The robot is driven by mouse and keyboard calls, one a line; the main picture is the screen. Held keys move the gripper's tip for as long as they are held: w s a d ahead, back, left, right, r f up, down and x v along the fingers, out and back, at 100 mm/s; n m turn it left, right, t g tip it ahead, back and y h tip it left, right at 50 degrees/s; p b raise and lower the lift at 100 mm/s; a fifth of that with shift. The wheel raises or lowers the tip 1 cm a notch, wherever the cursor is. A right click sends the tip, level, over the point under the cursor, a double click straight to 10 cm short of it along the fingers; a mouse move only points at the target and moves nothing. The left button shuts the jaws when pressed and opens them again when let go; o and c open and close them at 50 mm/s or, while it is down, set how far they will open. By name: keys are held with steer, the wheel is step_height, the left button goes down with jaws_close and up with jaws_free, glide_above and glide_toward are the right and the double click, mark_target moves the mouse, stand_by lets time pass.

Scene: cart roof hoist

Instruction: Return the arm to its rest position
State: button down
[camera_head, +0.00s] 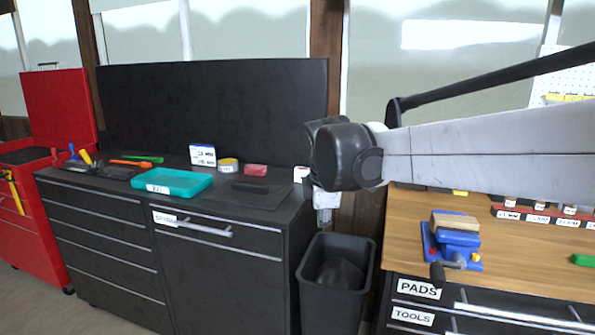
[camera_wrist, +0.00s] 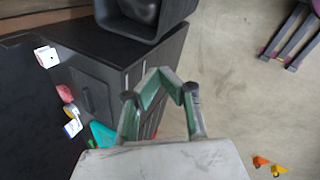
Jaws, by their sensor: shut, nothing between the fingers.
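My arm (camera_head: 470,150) reaches in from the right in the head view, across the front of the window and above the wooden workbench. Its dark joint (camera_head: 345,157) is near the middle of the picture. A small pale part hangs below that joint, over the black bin; I cannot clearly make out the fingers there. In the wrist view my gripper (camera_wrist: 163,74) shows green-grey fingers, shut with nothing between them. It hangs in free air, with the dark cabinet and the floor below.
A black bin (camera_head: 335,285) stands between the dark cabinet (camera_head: 110,245) and the workbench (camera_head: 400,225). The cabinet bears a teal tray (camera_head: 172,183). A blue vise (camera_head: 452,245) sits on the workbench. A red tool cart (camera_head: 55,105) is at far left. Open floor (camera_wrist: 245,90) shows in the wrist view.

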steer(key=s+d+f+m, duration=0.2)
steer(key=s+d+m, duration=0.2)
steer(key=s, duration=0.5)
steer(key=s+d+f+m+t, duration=0.1)
steer(key=s+d+f+m, duration=0.2)
steer(key=s+d+m, duration=0.2)
steer(key=s+d+f+m+t, duration=0.1)
steer(key=s+d+f+m, duration=0.1)
steer(key=s+d+m, duration=0.3)
steer(key=s+m, duration=0.4)
steer(key=s, duration=0.4)
steer(key=shift+s+f, duration=0.35)
steer(key=shift+f, duration=0.05)
